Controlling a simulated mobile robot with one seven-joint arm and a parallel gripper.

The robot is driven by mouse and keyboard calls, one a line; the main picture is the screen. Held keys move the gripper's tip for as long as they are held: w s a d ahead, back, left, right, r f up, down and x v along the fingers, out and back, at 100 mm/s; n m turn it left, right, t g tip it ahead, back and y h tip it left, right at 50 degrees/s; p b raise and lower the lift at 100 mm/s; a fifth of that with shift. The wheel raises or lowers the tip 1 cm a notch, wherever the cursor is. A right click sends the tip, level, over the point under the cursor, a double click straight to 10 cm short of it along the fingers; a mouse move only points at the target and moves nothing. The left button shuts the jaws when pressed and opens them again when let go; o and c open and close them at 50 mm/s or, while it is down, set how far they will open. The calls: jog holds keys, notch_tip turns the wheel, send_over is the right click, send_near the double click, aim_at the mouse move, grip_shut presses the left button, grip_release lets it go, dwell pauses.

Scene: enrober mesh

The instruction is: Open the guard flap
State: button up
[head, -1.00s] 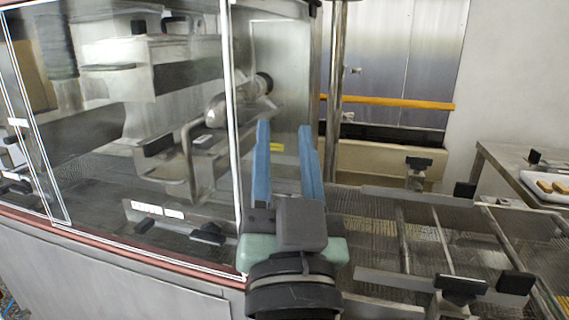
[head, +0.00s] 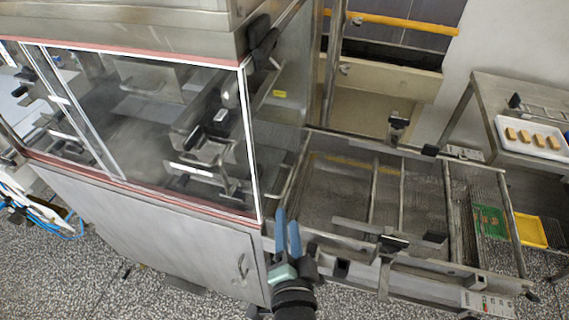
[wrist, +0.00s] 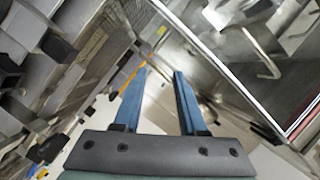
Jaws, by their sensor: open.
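The guard flap (head: 150,110) looks like the large clear panel on the machine's front, edged in white with red strips above and below. It hangs down over the front, and metal parts show through it. In the wrist view a clear panel with a white edge (wrist: 250,62) is at the upper right. My gripper (head: 287,218) is near the panel's lower right corner in the head view. Its two blue fingers are apart, with nothing between them, and they also show in the wrist view (wrist: 162,75). I cannot tell its exact distance from the panel; no contact shows.
A mesh conveyor (head: 345,200) runs right of the machine, with black clamps on its rails. A side table (head: 490,90) with a white tray of brown bars stands at the back right. Speckled floor (head: 90,265) is open in front of the metal cabinet (head: 180,230).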

aim_at(285, 187)
jog(key=shift+m, duration=0.3)
jog(key=x, duration=0.4)
jog(key=p+x, duration=0.1)
jog(key=x, duration=0.3)
jog(key=f+p+x, duration=0.1)
jog(key=x, duration=0.3)
jog(key=shift+f, duration=0.1)
jog(key=shift+c, duration=0.2)
grip_shut()
jog(key=shift+f, duration=0.1)
dwell(0.9)
